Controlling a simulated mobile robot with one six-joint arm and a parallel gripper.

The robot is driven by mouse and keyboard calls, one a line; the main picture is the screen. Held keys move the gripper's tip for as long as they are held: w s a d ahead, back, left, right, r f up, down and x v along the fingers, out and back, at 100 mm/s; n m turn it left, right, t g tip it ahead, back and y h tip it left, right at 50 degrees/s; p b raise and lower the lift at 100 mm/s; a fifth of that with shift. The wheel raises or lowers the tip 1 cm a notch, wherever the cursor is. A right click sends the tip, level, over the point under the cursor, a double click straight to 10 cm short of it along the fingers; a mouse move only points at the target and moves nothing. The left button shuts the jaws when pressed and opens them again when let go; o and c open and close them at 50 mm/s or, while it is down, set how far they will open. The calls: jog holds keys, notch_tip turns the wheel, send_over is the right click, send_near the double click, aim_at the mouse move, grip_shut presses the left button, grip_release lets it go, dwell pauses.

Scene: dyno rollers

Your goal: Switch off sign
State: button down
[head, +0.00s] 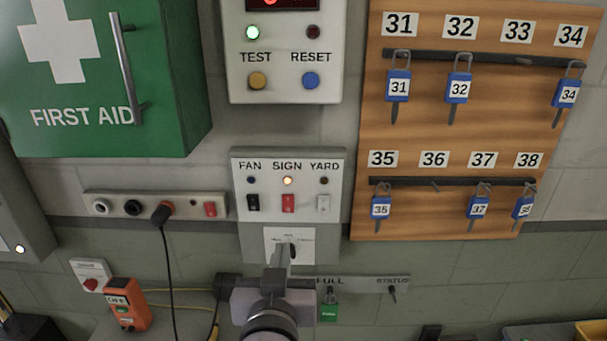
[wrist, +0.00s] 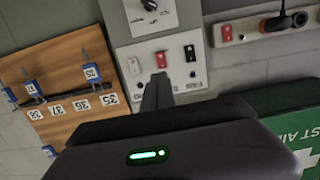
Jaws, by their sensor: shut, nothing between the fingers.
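The grey switch panel (head: 243,170) has FAN, SIGN and YARD columns, each with a lamp above a rocker switch. In the wrist view the panel is upside down, and the tips of my gripper (wrist: 159,79) appear close to the red SIGN switch (wrist: 160,59). The fingers hide the SIGN lamp there. I cannot tell whether they touch the panel.
The black FAN switch (head: 253,203) and white YARD switch (head: 323,203) flank the red one. A rotary knob plate (head: 304,237) is below, the TEST/RESET box (head: 284,60) above. A padlock board (head: 450,140) stands right, a first aid cabinet (head: 90,80) and socket strip (head: 186,208) left.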

aim_at(289, 208)
jog(key=w+p, duration=0.1)
jog(key=w, duration=0.3)
jog(key=w+f+p, duration=0.1)
jog(key=w, duration=0.4)
jog(key=w+f+p, duration=0.1)
jog(key=w, duration=0.4)
jog(key=shift+d, duration=0.25)
jog(key=f+b, duration=0.1)
jog(key=b, duration=0.2)
jog(key=shift+w+t, duration=0.2)
jog(key=shift+t, duration=0.1)
jog(key=b, duration=0.3)
jog(key=shift+f, duration=0.3)
jog(key=t+b, duration=0.2)
jog(key=b, duration=0.5)
jog(key=shift+f+b, duration=0.15)
jog(key=shift+b, duration=0.25)
jog(key=shift+w+r+p, duration=0.1)
jog(key=shift+r+p, duration=0.7)
jog(key=shift+p, duration=0.05)
